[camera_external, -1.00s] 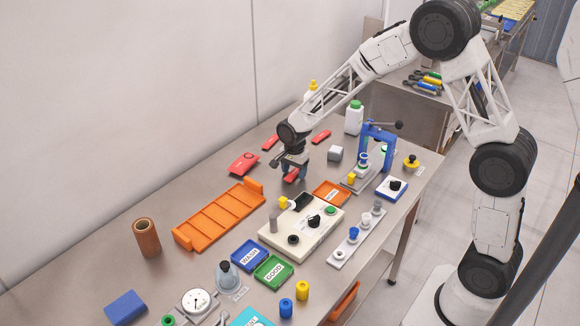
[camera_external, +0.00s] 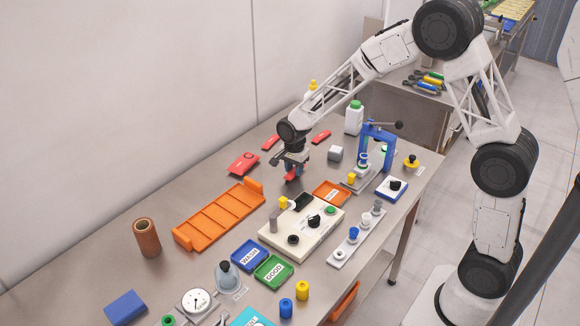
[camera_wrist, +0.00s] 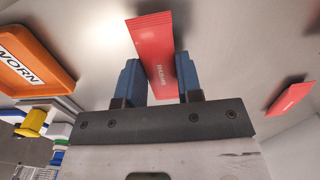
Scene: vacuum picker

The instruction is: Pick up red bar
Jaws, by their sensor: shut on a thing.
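A red bar (camera_wrist: 158,52) sits between the two blue fingers of my gripper (camera_wrist: 160,82) in the wrist view, and the fingers are shut on it. It has a small printed label on its face. In the external view the held red bar (camera_external: 291,176) shows below my gripper (camera_external: 294,170), just above or at the table; the exact gap is hard to tell. Two other red bars lie on the table behind it, one at the left (camera_external: 271,142) and one at the right (camera_external: 321,137). The right-hand side of the wrist view also shows a red bar (camera_wrist: 291,97).
An orange compartment tray (camera_external: 219,217) is in front left, and an orange WORN tray (camera_external: 331,193) is at the right. A beige control box (camera_external: 301,228) and a blue press (camera_external: 377,150) stand nearby.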

